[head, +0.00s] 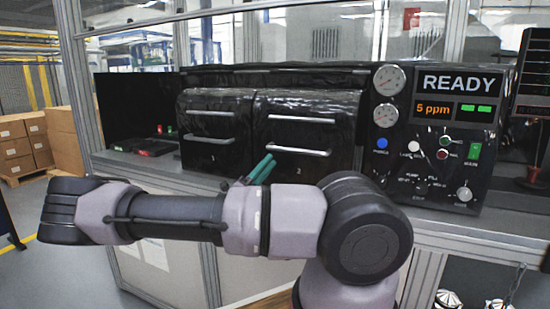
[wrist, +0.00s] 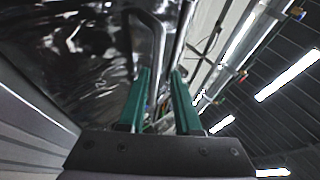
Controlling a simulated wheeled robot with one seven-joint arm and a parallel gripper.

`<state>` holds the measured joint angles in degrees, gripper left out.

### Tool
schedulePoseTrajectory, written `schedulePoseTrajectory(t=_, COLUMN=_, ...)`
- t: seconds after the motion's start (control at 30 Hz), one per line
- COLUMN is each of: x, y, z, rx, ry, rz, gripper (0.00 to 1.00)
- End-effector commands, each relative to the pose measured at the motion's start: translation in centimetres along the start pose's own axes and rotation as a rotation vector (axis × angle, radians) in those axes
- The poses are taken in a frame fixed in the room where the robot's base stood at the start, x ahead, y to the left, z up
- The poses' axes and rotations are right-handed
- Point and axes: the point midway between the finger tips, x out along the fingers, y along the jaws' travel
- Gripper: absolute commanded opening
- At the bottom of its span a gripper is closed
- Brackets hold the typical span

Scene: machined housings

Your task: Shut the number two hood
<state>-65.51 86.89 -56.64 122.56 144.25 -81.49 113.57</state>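The number two hood (head: 300,135) is the right one of two glossy black hoods in the head view. Its front hangs down level with its neighbour's, and its lower edge is partly hidden by my arm. A metal bar handle (head: 300,151) runs across it above the "2". My gripper (head: 262,168) has green fingers and is just in front of the hood's lower left part. In the wrist view the fingers (wrist: 160,85) are apart. A bent metal bar (wrist: 155,35) shows beyond their tips; I cannot tell whether they touch it.
The number one hood (head: 212,135) stands at the left with its own handle. A control panel (head: 435,125) with gauges and a READY display (head: 458,83) is at the right. Cardboard boxes (head: 25,140) are stacked far left.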

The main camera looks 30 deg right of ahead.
Motion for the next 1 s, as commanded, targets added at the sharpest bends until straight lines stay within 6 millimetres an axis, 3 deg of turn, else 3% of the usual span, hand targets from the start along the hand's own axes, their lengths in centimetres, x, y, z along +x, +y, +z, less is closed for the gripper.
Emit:
schedulePoseTrajectory(t=0.1, x=-2.6, y=0.0, z=0.0, rx=0.002, ry=-0.006, rz=0.002, gripper=0.32)
schedulePoseTrajectory(t=0.33, x=-5.8, y=-0.1, z=-0.1, rx=0.001, ry=-0.004, rz=0.003, gripper=0.32)
schedulePoseTrajectory(t=1.0, x=-6.4, y=-0.1, z=-0.2, rx=0.0, ry=-0.002, rz=0.003, gripper=0.32)
